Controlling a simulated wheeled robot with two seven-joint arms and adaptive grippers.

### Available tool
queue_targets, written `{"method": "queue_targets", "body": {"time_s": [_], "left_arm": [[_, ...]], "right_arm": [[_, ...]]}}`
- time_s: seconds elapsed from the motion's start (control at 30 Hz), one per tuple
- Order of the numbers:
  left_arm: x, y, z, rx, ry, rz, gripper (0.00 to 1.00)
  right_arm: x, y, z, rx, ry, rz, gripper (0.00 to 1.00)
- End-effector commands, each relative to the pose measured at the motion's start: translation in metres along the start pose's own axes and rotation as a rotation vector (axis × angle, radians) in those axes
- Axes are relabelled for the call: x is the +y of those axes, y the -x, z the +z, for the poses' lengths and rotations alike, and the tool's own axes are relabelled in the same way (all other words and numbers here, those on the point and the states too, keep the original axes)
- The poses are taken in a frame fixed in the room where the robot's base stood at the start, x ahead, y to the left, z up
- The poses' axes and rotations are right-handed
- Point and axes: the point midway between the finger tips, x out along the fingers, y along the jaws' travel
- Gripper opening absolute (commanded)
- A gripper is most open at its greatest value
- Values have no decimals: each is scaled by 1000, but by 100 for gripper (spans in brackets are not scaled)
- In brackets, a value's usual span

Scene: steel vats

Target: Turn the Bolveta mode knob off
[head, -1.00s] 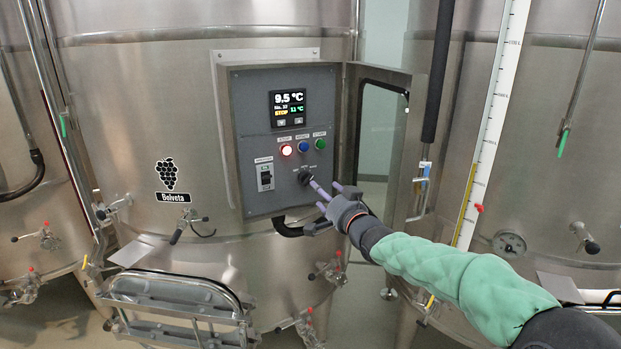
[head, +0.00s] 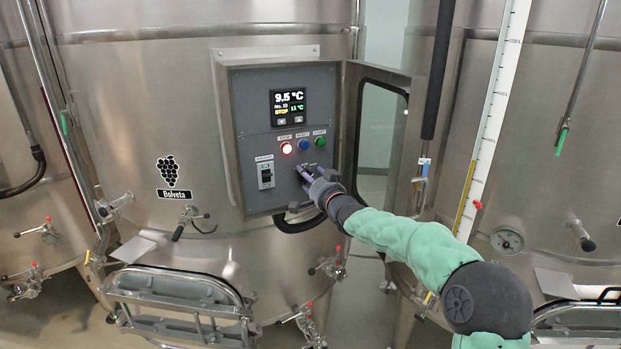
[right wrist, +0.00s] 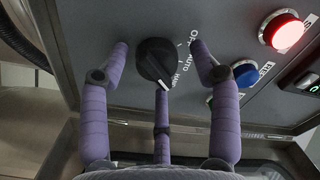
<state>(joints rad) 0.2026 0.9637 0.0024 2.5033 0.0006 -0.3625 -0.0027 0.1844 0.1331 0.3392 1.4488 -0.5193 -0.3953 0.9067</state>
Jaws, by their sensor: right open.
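The Bolveta mode knob (right wrist: 155,62) is a black rotary knob on the grey control panel (head: 258,153) of the vat with the grape logo and the name Bolveta (head: 174,195). In the right wrist view its white pointer is turned to the lower right, nearest the HAND label; the OFF and AUTO labels stand further up. My right gripper (right wrist: 160,62) is open, with two purple fingers on either side of the knob and a third below it. I cannot tell whether any finger touches it. In the head view the gripper (head: 304,178) hides most of the knob. My left gripper is not in view.
Above the knob are a lit red button (head: 286,148), a blue button (head: 303,145) and a green button (head: 320,142). A breaker switch (head: 265,175) is to the left. The panel's display (head: 288,106) reads 9.5 °C. The open cabinet door (head: 378,125) stands right of the panel.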

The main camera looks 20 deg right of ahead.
Motion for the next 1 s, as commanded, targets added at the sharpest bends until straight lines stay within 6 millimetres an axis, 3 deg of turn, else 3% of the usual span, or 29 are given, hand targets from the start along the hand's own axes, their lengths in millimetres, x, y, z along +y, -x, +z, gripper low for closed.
{"method": "queue_targets", "body": {"time_s": [0.07,0.27,0.67,1.0], "left_arm": [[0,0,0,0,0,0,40],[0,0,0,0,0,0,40],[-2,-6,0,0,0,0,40],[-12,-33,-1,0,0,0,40]], "right_arm": [[0,0,0,0,0,0,63],[0,0,0,1,0,0,10],[-2,1,-2,7,43,-5,10],[-3,1,-3,13,272,-7,10]]}}
